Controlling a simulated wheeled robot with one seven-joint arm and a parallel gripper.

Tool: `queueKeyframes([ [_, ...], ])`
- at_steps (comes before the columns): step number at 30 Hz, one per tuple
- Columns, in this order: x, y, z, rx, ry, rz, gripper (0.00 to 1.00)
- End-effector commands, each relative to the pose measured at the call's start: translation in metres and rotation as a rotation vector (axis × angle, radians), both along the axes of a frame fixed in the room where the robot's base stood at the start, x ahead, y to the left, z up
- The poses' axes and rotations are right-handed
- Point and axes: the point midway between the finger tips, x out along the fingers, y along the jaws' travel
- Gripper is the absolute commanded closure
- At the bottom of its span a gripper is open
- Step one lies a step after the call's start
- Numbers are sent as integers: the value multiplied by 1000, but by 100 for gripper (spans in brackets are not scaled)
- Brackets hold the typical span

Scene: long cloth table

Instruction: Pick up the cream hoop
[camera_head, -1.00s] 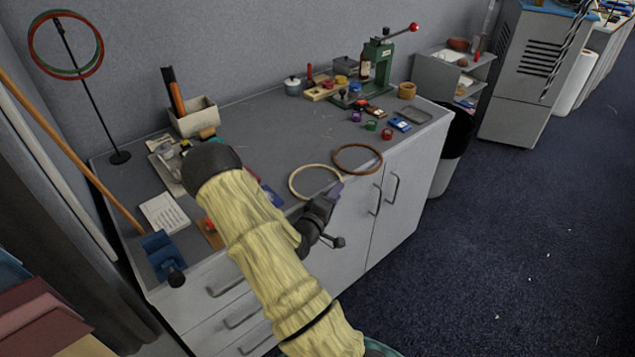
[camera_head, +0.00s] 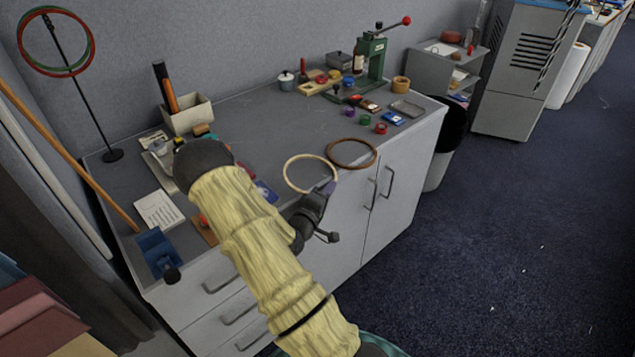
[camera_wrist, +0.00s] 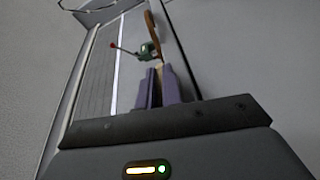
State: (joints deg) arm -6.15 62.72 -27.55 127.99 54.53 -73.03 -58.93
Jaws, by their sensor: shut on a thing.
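The cream hoop (camera_head: 285,172) is a thin pale ring at the front edge of the grey worktop. My gripper (camera_head: 328,188) is shut on its near right rim, with purple fingers. The hoop's far side looks slightly raised, but I cannot tell how much of it is clear of the surface. In the wrist view my gripper (camera_wrist: 160,88) shows its fingers close together, with a small cream bit of the hoop (camera_wrist: 158,65) at their tips.
A brown hoop (camera_head: 376,158) lies close to the right of the cream one. A green press (camera_head: 374,55), small coloured reels (camera_head: 380,128) and a metal tray (camera_head: 407,108) stand farther back. A hoop stand (camera_head: 112,155) is at left. Mid-worktop is fairly clear.

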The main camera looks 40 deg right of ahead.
Motion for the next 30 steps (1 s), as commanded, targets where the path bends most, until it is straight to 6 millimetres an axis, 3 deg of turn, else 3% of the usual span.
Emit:
queueKeyframes([
  [7, 0, 0, 20, -2, -2, 1, 100],
  [19, 0, 0, 92, 0, -3, 0, 100],
  [30, 0, 0, 100, 1, 1, 0, 100],
])
